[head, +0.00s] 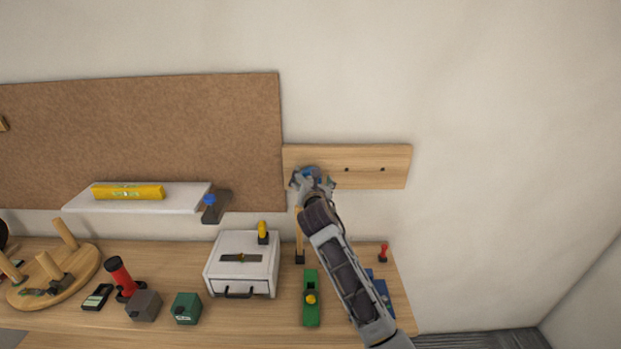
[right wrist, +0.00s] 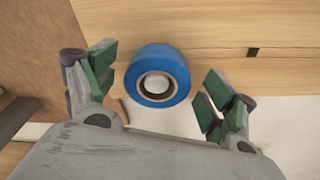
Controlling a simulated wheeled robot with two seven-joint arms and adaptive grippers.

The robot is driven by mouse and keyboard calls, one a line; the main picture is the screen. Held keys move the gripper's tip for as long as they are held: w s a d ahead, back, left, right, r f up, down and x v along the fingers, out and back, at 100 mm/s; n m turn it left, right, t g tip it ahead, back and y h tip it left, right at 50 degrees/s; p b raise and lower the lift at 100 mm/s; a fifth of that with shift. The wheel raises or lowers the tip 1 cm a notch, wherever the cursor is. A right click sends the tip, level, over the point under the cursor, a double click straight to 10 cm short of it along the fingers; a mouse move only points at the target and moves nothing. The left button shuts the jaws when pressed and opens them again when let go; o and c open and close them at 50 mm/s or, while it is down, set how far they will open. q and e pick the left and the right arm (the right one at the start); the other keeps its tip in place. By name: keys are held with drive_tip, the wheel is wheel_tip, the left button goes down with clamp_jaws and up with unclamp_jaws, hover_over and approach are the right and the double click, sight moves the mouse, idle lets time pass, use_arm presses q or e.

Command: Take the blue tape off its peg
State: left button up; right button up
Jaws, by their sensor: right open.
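The blue tape (right wrist: 143,54) is a roll with a brown core, seen nearly end-on in the right wrist view. The pale round end of its peg (right wrist: 156,84) shows inside the core, in front of the wooden wall board (right wrist: 215,25). My right gripper (right wrist: 157,86) is open, with one green-padded finger on each side of the roll and a visible gap on both sides. In the head view my right gripper (head: 313,180) is at the left part of the wall board (head: 385,153) and mostly hides the roll. My left gripper is out of view.
A corkboard (head: 180,130) and a white shelf (head: 150,203) with a yellow level are left of the gripper. Below, the workbench (head: 190,258) holds a white drawer box (head: 240,278), a green tool (head: 312,307) and several other items. The wall right of the board is clear.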

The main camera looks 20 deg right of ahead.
drive_tip(key=shift+w+d+f, duration=0.1)
drive_tip(key=shift+w, duration=0.4)
drive_tip(key=c, duration=1.1)
drive_tip(key=shift+r+b, duration=0.3)
drive_tip(key=b+v, duration=0.1)
drive_tip(key=v, duration=0.5)
drive_tip(key=f+b+v, duration=0.1)
drive_tip(key=v, duration=0.5)
drive_tip(key=f+b+v, duration=0.1)
drive_tip(key=v, duration=0.5)
drive_tip(key=shift+s+f, duration=0.1)
drive_tip(key=shift+f, duration=0.15)
